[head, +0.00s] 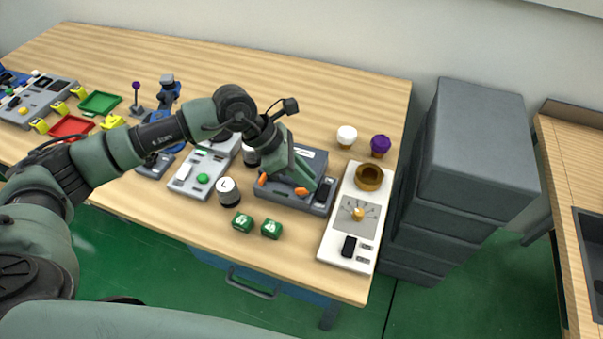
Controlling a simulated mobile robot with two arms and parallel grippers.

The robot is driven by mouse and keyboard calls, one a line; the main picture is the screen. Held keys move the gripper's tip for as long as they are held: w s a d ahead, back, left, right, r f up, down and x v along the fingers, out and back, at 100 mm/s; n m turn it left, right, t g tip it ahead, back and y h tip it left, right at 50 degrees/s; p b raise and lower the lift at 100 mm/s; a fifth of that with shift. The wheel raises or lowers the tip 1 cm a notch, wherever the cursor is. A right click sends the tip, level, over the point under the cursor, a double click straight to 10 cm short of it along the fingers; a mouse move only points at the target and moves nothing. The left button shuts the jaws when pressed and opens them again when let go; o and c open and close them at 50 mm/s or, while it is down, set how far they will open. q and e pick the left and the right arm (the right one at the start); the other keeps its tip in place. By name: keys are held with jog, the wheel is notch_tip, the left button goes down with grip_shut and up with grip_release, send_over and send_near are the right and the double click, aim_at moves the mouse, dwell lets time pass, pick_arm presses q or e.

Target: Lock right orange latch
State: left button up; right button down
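A dark grey box-like device (309,157) stands near the table's front edge, with a raised block on a lighter base. Two orange latches show at its front: a left orange latch (263,180) and a right orange latch (301,191). My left gripper (303,180) reaches over the device from the left, its green fingers pointing down close to the right latch. The fingers cover part of the device. I cannot tell whether they touch the latch or how far apart they are. My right gripper is out of view.
A white panel (333,238) with a brown ring (369,177) stands to the right. A light grey panel (211,166) lies further left. Grey drawers (470,150) stand beyond the table's right edge.

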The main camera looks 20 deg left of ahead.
pick_arm(q)
jog(key=y, duration=0.2)
send_near(299, 189)
jog(key=p+x, duration=0.2)
jog(key=x, duration=0.5)
jog(key=shift+w+d+f+p, duration=0.1)
jog(key=shift+d+f+p, duration=0.1)
jog(key=shift+f+p, duration=0.1)
jog(key=shift+d+f, duration=0.15)
jog(key=shift+f, duration=0.3)
grip_shut()
